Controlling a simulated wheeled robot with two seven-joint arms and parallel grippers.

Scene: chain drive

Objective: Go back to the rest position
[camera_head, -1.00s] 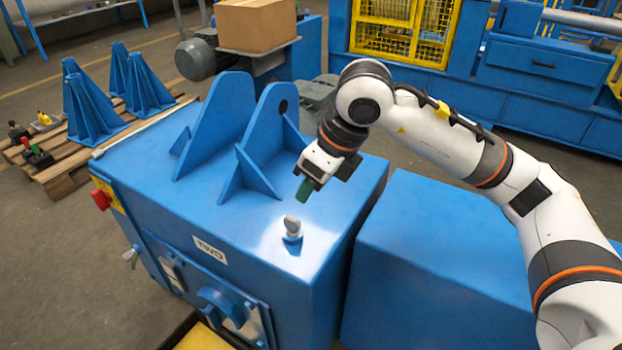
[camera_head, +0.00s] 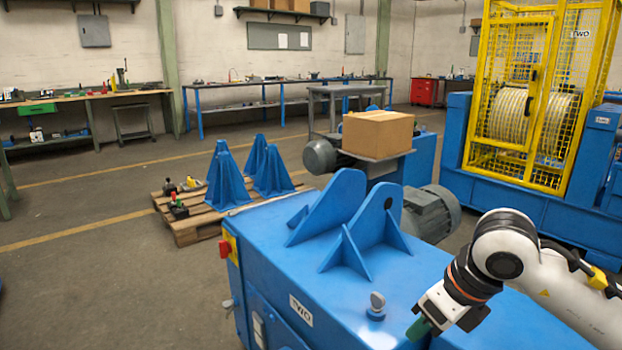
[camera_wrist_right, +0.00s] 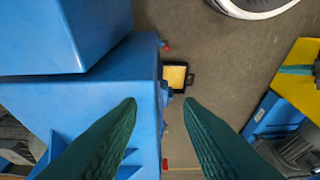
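My right gripper (camera_head: 420,328) is at the lower right of the head view, in front of the blue machine top, with green fingers. In the right wrist view the two green fingers (camera_wrist_right: 158,102) stand well apart with nothing between them, so it is open and empty. My left gripper is in neither view. The blue machine (camera_head: 275,240) marked TWO carries two upright blue brackets (camera_head: 370,230) and a small grey knob (camera_head: 376,300), which stands left of the right gripper, apart from it.
A cardboard box (camera_head: 378,133) sits on a stand behind the machine, near a grey motor (camera_head: 430,212). A wooden pallet (camera_head: 195,226) with blue supports stands at left. A yellow cage (camera_head: 530,95) is at the back right. The floor (camera_head: 90,285) at left is free.

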